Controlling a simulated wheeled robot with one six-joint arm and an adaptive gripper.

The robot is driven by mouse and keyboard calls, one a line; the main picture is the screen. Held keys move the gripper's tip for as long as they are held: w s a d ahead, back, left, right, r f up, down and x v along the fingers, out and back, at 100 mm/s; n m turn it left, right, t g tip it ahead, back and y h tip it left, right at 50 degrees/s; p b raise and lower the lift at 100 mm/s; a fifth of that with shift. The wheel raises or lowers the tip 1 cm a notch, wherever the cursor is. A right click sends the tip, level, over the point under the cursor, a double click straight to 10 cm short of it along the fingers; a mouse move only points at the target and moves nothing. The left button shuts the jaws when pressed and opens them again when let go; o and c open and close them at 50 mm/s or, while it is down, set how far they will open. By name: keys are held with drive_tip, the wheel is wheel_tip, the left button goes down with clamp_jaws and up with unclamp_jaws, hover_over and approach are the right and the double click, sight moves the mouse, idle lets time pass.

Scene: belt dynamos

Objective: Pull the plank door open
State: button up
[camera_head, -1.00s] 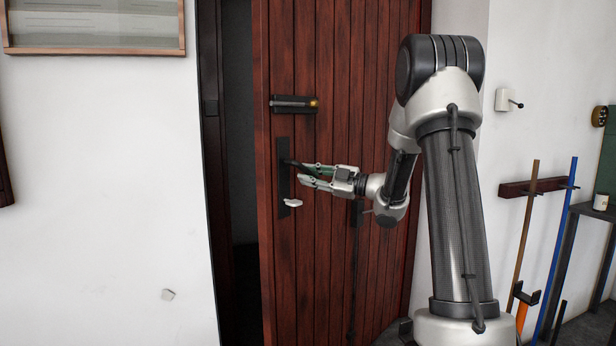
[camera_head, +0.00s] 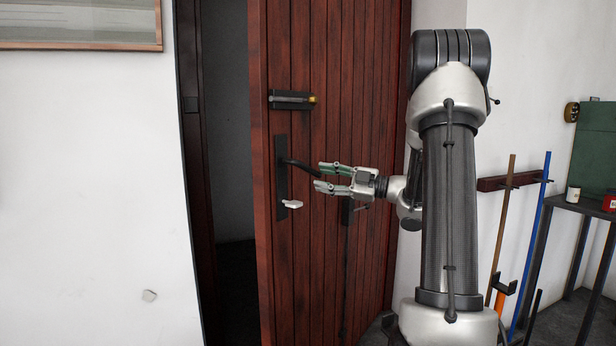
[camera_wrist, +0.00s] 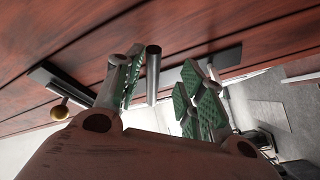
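The plank door (camera_head: 340,90) is dark red wood and stands ajar, with a dark gap along its left edge. Its black lever handle (camera_head: 300,164) sticks out of a tall dark plate (camera_head: 281,180). My gripper (camera_head: 318,177) is at the free end of the lever. In the wrist view my gripper (camera_wrist: 165,95) has its green-padded fingers apart, with the lever's rod (camera_wrist: 153,75) between them, close to the left finger. Whether that finger touches the rod I cannot tell.
A bolt with a brass end (camera_head: 292,100) sits above the handle, and a small white piece (camera_head: 292,204) below it. The doorway gap (camera_head: 228,150) shows a grey space behind. Poles on a wall rack (camera_head: 510,182) and a dark table (camera_head: 585,207) stand at the right.

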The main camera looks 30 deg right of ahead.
drive_tip(key=shift+s+d+f, duration=0.1)
drive_tip(key=shift+s+d, duration=0.4)
drive_tip(key=shift+d, duration=0.05)
drive_tip(key=s+d, duration=0.3)
drive_tip(key=s, duration=0.5)
drive_tip(key=shift+s+d, duration=0.2)
idle(0.4)
idle(0.5)
